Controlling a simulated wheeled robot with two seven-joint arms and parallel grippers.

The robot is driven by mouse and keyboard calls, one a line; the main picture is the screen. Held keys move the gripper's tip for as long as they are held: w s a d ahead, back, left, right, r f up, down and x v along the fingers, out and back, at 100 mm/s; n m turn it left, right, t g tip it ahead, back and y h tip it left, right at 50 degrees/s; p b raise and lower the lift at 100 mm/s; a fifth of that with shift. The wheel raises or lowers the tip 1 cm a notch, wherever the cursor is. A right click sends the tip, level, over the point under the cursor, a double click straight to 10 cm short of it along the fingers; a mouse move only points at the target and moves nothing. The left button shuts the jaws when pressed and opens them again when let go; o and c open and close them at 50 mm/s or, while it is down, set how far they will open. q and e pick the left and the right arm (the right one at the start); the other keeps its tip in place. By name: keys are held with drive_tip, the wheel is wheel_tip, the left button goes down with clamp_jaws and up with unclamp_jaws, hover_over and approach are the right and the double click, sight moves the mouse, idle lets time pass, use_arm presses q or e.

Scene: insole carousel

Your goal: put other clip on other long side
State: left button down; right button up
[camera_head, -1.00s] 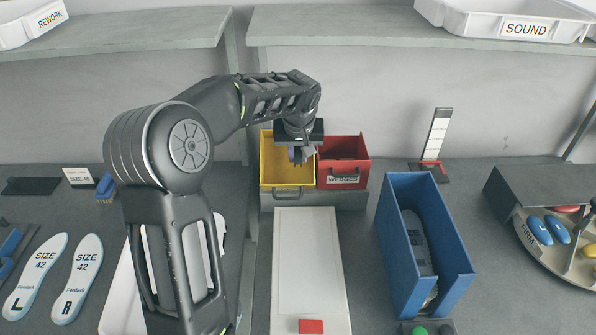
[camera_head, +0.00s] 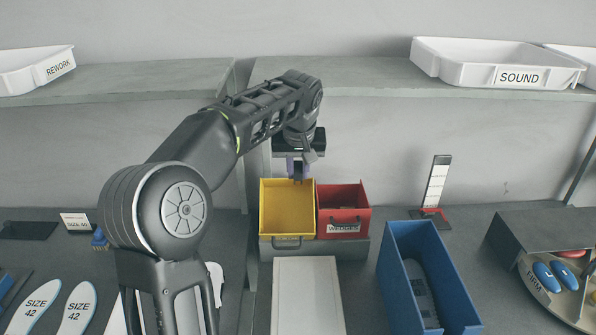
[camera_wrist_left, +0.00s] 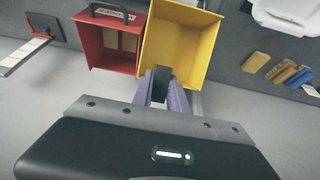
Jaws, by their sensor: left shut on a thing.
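My left gripper (camera_head: 298,174) is above the yellow bin (camera_head: 287,210), near its back edge. Its purple fingers are shut on a small black clip (camera_wrist_left: 161,80), which shows between the fingertips in the left wrist view. The yellow bin also shows there (camera_wrist_left: 190,45), just beyond the clip, and looks empty where I can see into it. No other clip can be made out. My right gripper is not in view.
A red bin (camera_head: 343,222) labelled WEDGES adjoins the yellow one. A white board (camera_head: 307,295) lies in front. A tall blue open box (camera_head: 402,285) holding a dark object stands to the right. The SOUND tray (camera_head: 455,62) is on the shelf above.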

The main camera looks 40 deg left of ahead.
use_arm(q)
drive_tip(key=shift+d, duration=0.1)
drive_tip(key=s+d+f+m+h, duration=0.1)
drive_tip(key=s+d+f+m, duration=0.1)
drive_tip(key=d+f, duration=0.7)
drive_tip(key=s+d+f+m+t+h, duration=0.1)
drive_tip(key=s+d+f+m, duration=0.1)
drive_tip(key=d+f+m, duration=0.3)
drive_tip(key=d+f, duration=0.4)
drive_tip(key=d, duration=0.5)
drive_tip(key=shift+h, duration=0.3)
